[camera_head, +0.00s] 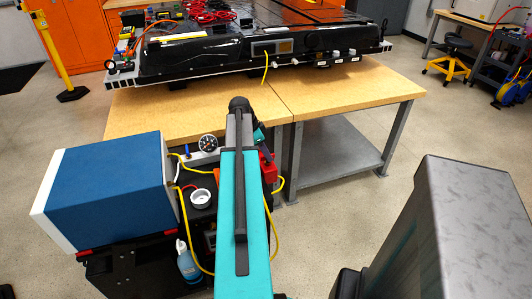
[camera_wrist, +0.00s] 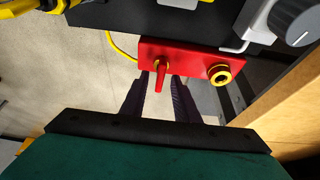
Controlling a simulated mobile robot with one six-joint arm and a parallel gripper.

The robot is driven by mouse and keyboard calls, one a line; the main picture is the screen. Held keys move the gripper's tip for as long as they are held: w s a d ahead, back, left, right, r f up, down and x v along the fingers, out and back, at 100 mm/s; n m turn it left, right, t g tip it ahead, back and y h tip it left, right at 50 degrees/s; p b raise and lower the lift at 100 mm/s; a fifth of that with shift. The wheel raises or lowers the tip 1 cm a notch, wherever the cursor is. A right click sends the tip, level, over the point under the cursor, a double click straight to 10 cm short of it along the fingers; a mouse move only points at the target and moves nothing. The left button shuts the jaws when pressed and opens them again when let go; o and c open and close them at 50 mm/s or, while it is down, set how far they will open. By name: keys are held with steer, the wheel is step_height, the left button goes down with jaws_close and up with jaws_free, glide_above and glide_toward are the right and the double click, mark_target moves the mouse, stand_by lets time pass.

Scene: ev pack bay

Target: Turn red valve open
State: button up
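A red valve block (camera_wrist: 192,58) with a red lever handle (camera_wrist: 161,80) and brass fittings is in the upper middle of the wrist view. The lever hangs from the left brass fitting and points toward my gripper. My gripper (camera_wrist: 161,84) is open, with one dark finger on each side of the lever. I cannot tell whether either finger touches it. In the head view, red parts of the valve block (camera_head: 269,168) show just right of my arm. My arm hides the lever and the fingers there.
A blue box (camera_head: 105,190) and a gauge (camera_head: 208,143) sit on the cart left of my arm. A blue bottle (camera_head: 188,262) stands lower. Yellow hoses loop near the valve. A wooden bench (camera_head: 350,103) with a black battery pack (camera_head: 200,60) lies beyond.

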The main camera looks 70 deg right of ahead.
steer(key=shift+d+f, duration=0.1)
steer(key=shift+f, duration=0.1)
steer(key=shift+c, duration=0.4)
jaws_close()
